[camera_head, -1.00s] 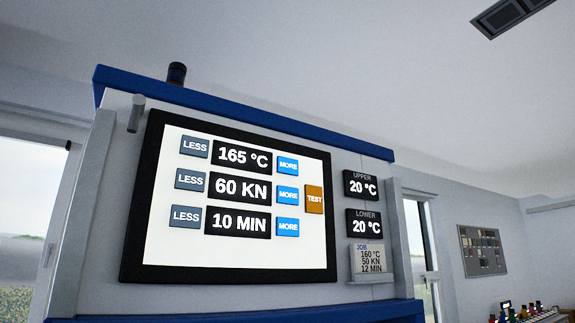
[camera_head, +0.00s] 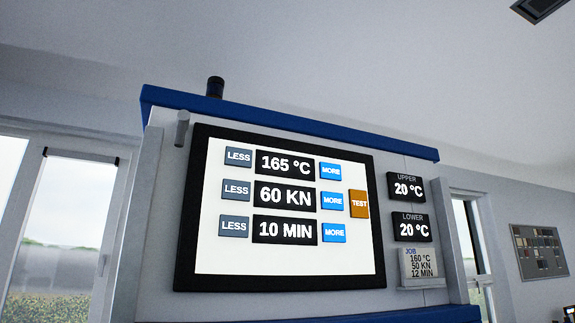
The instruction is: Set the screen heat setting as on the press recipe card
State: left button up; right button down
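The press screen (camera_head: 280,210) is in the middle of the head view, on the front of the press. Its heat setting (camera_head: 285,164) reads 165 °C, with a grey LESS button (camera_head: 238,157) on its left and a blue MORE button (camera_head: 331,171) on its right. Below it are rows reading 60 KN (camera_head: 285,196) and 10 MIN (camera_head: 285,230), each with its own LESS and MORE. The job card (camera_head: 420,263) at the lower right of the screen reads 160 °C, 50 KN, 12 MIN. Neither of my grippers is in view.
An orange TEST button (camera_head: 359,204) is at the screen's right edge. The upper display (camera_head: 405,187) and lower display (camera_head: 412,227) both read 20 °C. A grey peg (camera_head: 182,129) sticks out near the screen's top left corner. Windows stand on both sides.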

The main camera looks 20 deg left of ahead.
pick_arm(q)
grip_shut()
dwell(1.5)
